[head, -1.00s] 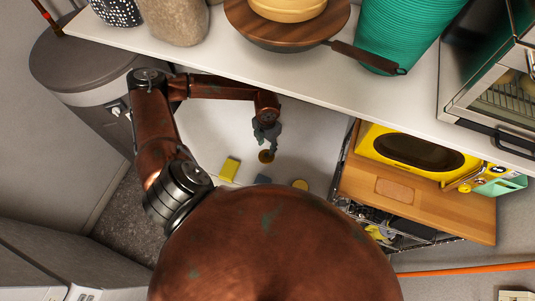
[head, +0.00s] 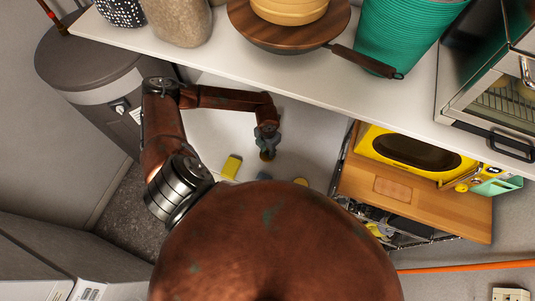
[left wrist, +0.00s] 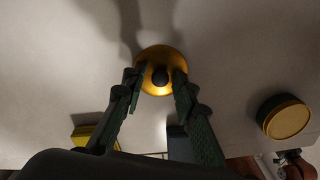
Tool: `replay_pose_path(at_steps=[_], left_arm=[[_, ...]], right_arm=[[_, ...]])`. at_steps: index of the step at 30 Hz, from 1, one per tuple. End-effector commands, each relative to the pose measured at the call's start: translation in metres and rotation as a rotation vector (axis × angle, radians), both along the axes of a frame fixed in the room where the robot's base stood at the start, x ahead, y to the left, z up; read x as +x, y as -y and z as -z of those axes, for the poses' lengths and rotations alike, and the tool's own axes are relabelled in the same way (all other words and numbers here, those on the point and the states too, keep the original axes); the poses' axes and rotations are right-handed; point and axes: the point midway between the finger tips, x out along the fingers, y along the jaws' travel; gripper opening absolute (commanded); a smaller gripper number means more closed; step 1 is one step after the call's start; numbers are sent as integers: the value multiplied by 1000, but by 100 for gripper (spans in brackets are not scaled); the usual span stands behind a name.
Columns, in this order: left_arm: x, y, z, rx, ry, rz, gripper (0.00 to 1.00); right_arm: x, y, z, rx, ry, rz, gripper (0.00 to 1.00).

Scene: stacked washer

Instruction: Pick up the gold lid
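The gold lid (left wrist: 158,54) is a round gold disc with a dark knob, lying on the pale surface in the left wrist view. In the head view the lid (head: 267,156) shows partly under my left gripper (head: 266,144). In the left wrist view my left gripper (left wrist: 158,88) is open, its two fingers apart on either side of the knob and overlapping the lid's near part. I cannot tell whether the fingertips touch the lid. My right gripper is not in view.
A yellow block (head: 232,166), a blue-grey item (head: 263,177) and a dark round container with a gold top (left wrist: 285,118) stand near the lid. A white shelf (head: 305,82) overhangs the area. A grey bin (head: 95,62) stands left; a wooden board (head: 450,205) lies right.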

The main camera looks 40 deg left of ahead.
Motion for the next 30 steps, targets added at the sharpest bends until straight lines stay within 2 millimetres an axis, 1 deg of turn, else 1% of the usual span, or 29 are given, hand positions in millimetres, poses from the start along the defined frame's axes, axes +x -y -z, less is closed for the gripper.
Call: replay_pose_path(at_steps=[1,9,11,19,23,26,28,30], left_arm=[[0,0,0,0,0,0,22],[0,0,0,0,0,0,3],[0,0,0,0,0,0,0],[0,0,-1,0,1,0,0],[1,-1,-6,1,2,0,0],[1,-1,-16,2,4,2,0],[2,-1,-28,2,5,2,0],[-8,8,-43,-1,3,7,0]], right_arm=[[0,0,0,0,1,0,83],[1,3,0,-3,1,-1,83],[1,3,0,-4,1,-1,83],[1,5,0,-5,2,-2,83],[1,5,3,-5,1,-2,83],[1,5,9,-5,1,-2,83],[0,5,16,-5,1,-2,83],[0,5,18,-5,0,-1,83]])
